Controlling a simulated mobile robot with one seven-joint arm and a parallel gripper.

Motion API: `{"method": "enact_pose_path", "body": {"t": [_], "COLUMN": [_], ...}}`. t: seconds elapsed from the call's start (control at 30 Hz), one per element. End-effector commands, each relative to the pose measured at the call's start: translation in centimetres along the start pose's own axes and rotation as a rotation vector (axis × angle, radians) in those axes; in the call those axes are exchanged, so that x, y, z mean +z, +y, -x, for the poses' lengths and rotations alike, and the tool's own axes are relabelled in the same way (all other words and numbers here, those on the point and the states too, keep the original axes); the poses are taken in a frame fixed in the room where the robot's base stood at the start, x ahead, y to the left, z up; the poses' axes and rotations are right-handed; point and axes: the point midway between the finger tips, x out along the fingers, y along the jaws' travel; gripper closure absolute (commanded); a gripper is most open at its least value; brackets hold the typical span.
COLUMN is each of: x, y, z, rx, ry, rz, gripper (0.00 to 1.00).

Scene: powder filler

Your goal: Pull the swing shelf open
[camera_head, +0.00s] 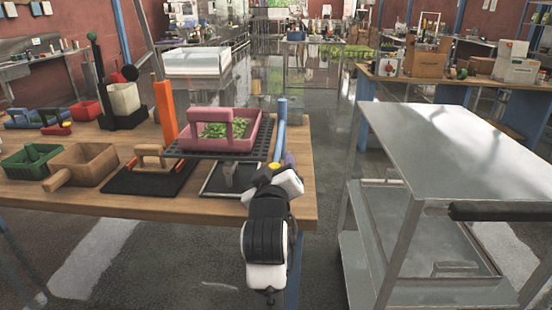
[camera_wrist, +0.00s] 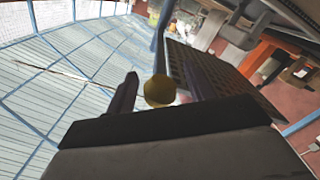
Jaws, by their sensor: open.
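The swing shelf (camera_head: 185,152) is a dark perforated plate held above the wooden table, between an orange post (camera_head: 167,110) and a blue post (camera_head: 279,130). A pink basket (camera_head: 250,142) with green contents stands on it. A yellow knob (camera_head: 273,167) is near the shelf's front right corner. My gripper is at that corner in the head view, with its fingers mostly hidden. In the wrist view my gripper (camera_wrist: 160,86) is open, and the yellow knob (camera_wrist: 159,92) shows in the gap between its fingers. I cannot tell whether they touch it. The perforated plate (camera_wrist: 245,105) lies behind the right finger.
The wooden table (camera_head: 130,203) holds a green basket (camera_head: 30,160), a tan scoop box (camera_head: 85,165) and a black board with a wooden handle (camera_head: 148,178). A grey metal cart (camera_head: 450,150) stands at the right. Open floor lies between the table and the cart.

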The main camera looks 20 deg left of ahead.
Motion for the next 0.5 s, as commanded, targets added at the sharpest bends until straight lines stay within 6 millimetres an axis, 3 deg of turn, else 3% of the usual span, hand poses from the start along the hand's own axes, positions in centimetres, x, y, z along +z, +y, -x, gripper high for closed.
{"method": "enact_pose_path", "body": {"t": [0.2, 0.47, 0.5], "x": [0.0, 0.0, 0.0], "y": [0.0, 0.0, 0.0], "z": [-1.5, -1.6, -1.6], "rx": [0.000, 0.000, 0.000], "ry": [0.000, 0.000, 0.000], "rz": [0.000, 0.000, 0.000], "gripper": [0.47, 0.47, 0.51]}}
